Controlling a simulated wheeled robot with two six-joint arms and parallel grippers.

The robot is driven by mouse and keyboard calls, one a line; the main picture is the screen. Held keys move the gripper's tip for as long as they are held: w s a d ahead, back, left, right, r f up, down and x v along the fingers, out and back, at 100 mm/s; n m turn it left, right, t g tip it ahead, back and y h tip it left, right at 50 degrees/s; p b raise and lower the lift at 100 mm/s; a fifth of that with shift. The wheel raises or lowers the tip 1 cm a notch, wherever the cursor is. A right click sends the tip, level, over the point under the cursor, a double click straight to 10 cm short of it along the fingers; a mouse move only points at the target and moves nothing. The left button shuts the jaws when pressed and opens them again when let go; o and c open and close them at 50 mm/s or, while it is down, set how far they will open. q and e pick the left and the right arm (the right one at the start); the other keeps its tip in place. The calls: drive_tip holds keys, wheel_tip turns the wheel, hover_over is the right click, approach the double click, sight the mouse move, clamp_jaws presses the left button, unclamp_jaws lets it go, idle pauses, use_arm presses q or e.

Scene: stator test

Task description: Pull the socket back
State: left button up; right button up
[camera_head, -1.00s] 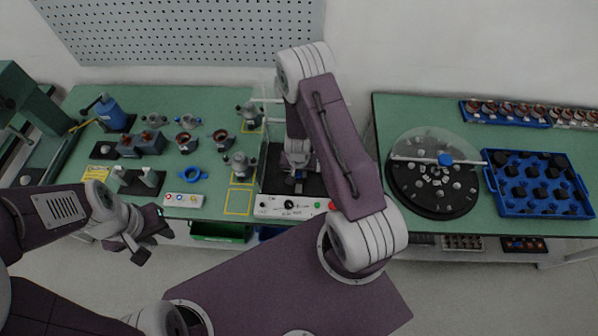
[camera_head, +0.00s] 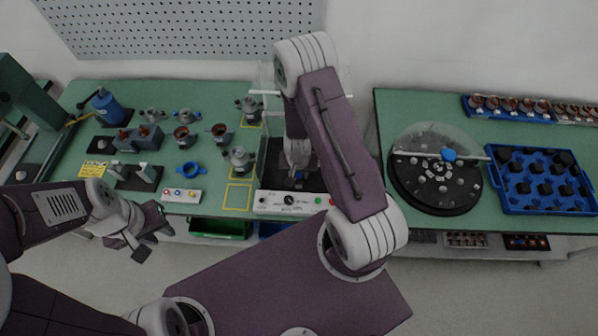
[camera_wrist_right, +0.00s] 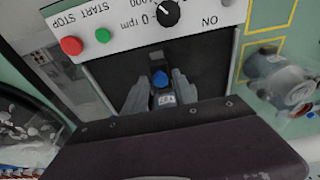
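The socket, a dark piece with a blue end (camera_wrist_right: 160,82), stands in the dark bay of the test station behind its white control panel (camera_head: 290,203). My right gripper (camera_wrist_right: 160,90) has one grey finger on each side of it in the right wrist view. A dark gap shows between the fingertips and the blue end, so the fingers look open around it. In the head view my right arm covers most of the bay, and the right gripper (camera_head: 297,178) is seen only small. My left gripper (camera_head: 150,245) is open and empty in front of the left table.
The panel carries a knob and green and red buttons. A clear guard stands around the bay. Metal stators (camera_head: 240,160) stand close on its left. A round dark turntable (camera_head: 440,205) and a blue tray (camera_head: 530,207) are on the right table. The floor in front is clear.

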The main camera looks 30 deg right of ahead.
idle(0.4)
wheel_tip(320, 180, up, 6)
drive_tip(key=p, duration=0.5)
drive_tip(key=shift+s+a, duration=0.25)
drive_tip(key=shift+s, duration=0.2)
